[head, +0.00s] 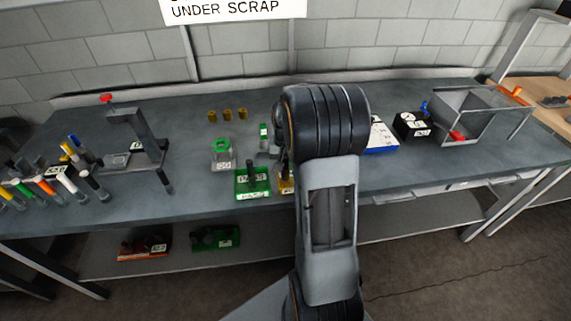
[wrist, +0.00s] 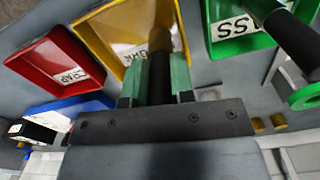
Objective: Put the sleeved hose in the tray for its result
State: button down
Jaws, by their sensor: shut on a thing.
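The hose (wrist: 160,72) is black with a brownish, brass-like far end, and my gripper (wrist: 156,88) is shut on it between green finger pads. In the wrist view the hose's far end is over the yellow tray (wrist: 103,28), whose label is partly covered. I cannot tell whether the hose touches the tray. A red tray (wrist: 38,62) with a scrap label lies left of it, and a green tray (wrist: 232,45) with a pass label lies right, with another black hose (wrist: 292,38) in it. In the head view the yellow tray (head: 285,187) is mostly hidden by my arm; the green tray (head: 253,196) is clear.
A press (head: 140,140) and several coloured hoses (head: 55,175) are at left. A black box (head: 412,125) and metal frame bin (head: 470,115) are at right. More trays sit on the lower shelf (head: 110,262).

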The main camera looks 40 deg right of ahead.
jog(key=shift+f, duration=0.5)
jog(key=shift+f, duration=0.1)
jog(key=c, duration=1)
grip_release()
